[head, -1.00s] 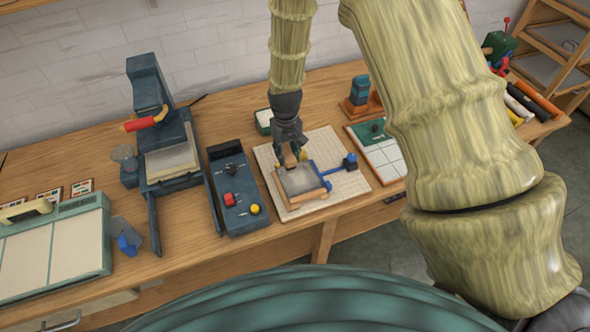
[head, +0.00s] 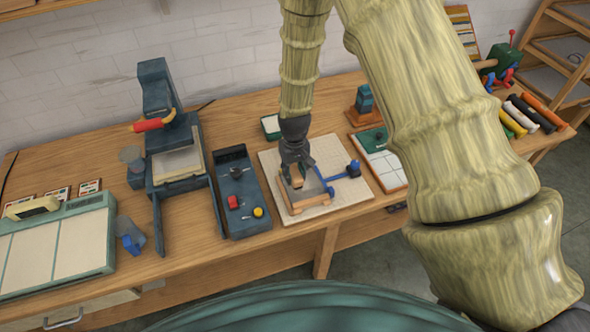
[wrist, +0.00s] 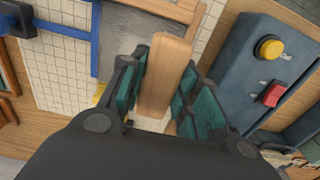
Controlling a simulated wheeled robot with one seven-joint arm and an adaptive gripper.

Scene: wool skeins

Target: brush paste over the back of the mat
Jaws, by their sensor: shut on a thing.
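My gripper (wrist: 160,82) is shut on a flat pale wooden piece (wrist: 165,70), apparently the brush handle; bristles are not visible. In the head view my gripper (head: 297,178) is over the left part of a small wooden frame (head: 312,206). The mat back (head: 315,192) shows as a grey surface inside this frame, and as speckled grey in the wrist view (wrist: 128,38). My fingers and the handle hide part of it. I cannot tell whether the brush touches the mat.
The frame rests on a gridded board (head: 350,200) with a blue clamp (head: 346,172) at its right. A dark control box (head: 240,195) with red and yellow buttons stands close on the left. A green-white tray (head: 271,127) lies behind and a tiled board (head: 385,165) is to the right.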

